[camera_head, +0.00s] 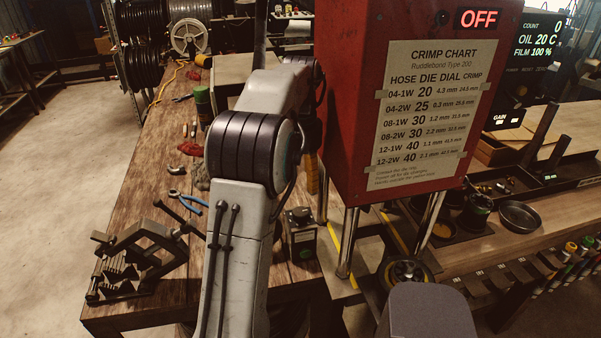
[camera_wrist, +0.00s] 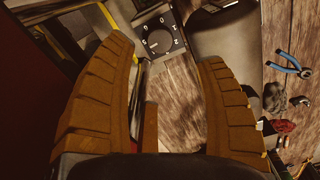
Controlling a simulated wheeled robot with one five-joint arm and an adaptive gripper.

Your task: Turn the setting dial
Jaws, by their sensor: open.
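The setting dial (camera_wrist: 159,41) is a round black knob with a white mark, on a dark plate with white numbers, in the top middle of the wrist view. It sits on a small dark box (camera_head: 300,228), which shows beside my arm in the head view. My gripper (camera_wrist: 166,52) has two ribbed orange-brown fingers, spread wide and empty. In the wrist view the dial shows between the fingertips, apart from both. In the head view an orange part of my gripper shows behind my arm; the rest is hidden.
The red crimper housing (camera_head: 345,120) with its crimp chart (camera_head: 423,115) and lit OFF sign stands right of my arm on metal posts (camera_head: 348,243). A black vise-like tool (camera_head: 140,262) and blue-handled pliers (camera_head: 190,205) lie left on the wooden bench (camera_head: 150,170).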

